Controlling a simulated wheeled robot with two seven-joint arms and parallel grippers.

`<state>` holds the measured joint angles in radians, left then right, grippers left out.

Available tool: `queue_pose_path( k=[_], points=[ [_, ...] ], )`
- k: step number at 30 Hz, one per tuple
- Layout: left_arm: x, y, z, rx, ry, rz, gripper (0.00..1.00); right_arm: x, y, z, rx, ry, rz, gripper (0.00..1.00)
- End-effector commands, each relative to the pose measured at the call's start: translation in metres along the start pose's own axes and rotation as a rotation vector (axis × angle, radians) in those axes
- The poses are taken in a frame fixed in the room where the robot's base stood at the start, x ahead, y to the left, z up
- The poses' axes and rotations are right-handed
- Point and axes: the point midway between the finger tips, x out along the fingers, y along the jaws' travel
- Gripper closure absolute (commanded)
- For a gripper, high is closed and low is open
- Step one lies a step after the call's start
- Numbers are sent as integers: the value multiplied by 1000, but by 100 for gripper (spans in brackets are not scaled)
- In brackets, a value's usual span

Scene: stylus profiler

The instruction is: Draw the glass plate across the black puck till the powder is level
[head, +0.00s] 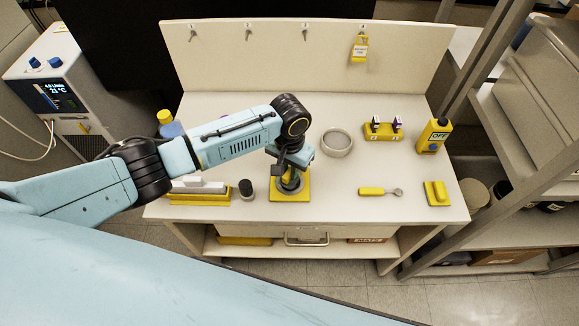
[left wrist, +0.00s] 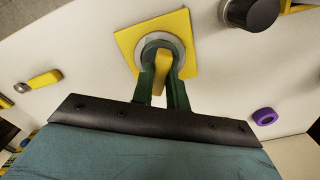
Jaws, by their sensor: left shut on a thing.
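My left gripper (head: 290,178) points down over a yellow square base (head: 279,196) near the middle of the bench. In the left wrist view its green fingers (left wrist: 164,88) are shut on a yellow grip (left wrist: 162,65). The grip stands over a round grey-rimmed piece (left wrist: 150,42) on the yellow base (left wrist: 124,40). I cannot tell whether the grip belongs to the glass plate, or whether the round piece is the black puck. No powder surface shows clearly. My right gripper is not in view.
A dark-topped cylinder (head: 246,188) stands just left of the base. A round grey dish (head: 337,142) is behind it.

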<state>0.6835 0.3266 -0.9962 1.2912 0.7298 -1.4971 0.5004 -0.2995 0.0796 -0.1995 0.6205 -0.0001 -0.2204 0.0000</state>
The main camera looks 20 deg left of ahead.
Motion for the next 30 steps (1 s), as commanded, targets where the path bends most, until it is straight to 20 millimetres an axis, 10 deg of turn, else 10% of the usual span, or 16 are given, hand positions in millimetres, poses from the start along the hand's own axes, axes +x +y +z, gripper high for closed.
queue_pose_path(
  k=[30],
  points=[
    [8,0,0,-1,0,0,100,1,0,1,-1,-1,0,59]
  ],
)
